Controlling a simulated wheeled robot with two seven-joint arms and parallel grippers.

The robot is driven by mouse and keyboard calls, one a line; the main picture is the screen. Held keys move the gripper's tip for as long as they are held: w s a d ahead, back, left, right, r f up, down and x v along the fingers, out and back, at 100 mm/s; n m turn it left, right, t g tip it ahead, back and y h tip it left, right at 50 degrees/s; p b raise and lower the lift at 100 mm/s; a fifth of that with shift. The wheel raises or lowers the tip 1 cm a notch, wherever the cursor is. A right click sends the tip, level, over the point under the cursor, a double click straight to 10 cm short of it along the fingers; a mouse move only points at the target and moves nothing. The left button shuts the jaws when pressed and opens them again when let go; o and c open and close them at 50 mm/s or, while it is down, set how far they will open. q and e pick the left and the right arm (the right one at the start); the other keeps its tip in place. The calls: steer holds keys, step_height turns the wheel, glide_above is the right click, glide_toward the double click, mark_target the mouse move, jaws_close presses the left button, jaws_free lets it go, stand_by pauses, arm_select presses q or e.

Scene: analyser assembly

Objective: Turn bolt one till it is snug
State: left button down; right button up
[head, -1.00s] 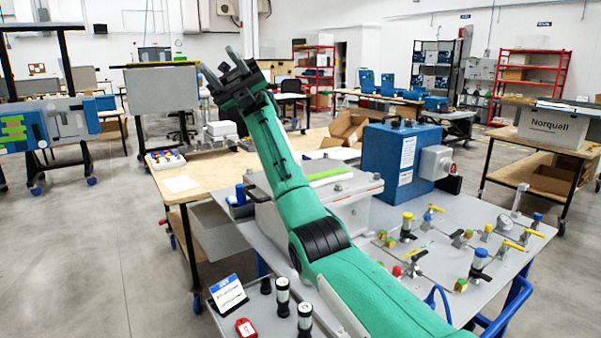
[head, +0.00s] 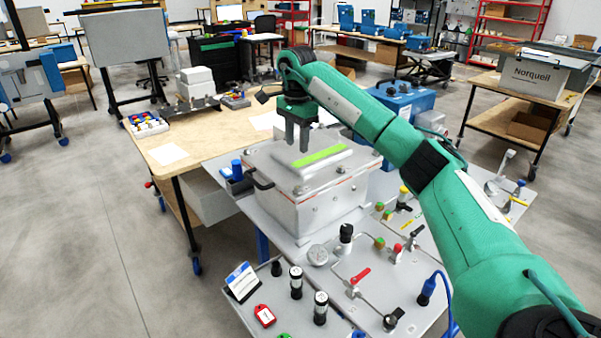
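A grey metal analyser housing (head: 318,205) stands on the grey table, with a raised lid carrying a green strip (head: 318,156). Small bolt heads show along its rim, but they are too small to tell which is bolt one. My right gripper (head: 297,148) points down just above the lid, near the left end of the green strip. Its two dark fingers show a narrow gap with nothing between them. I cannot tell whether the fingertips touch the lid. My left gripper is not in view.
A blue box (head: 400,98) stands behind the housing, partly hidden by my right arm. Valves and fittings, including a red-handled one (head: 360,276), crowd the table's right side. A label card (head: 242,281), red tag (head: 264,316) and black cylinders stand at front. Wooden bench (head: 215,148) lies behind left.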

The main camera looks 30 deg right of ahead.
mark_target(298, 187)
step_height(298, 187, down, 14)
steer(key=p, duration=0.3)
steer(key=shift+r, duration=0.15)
jaws_close()
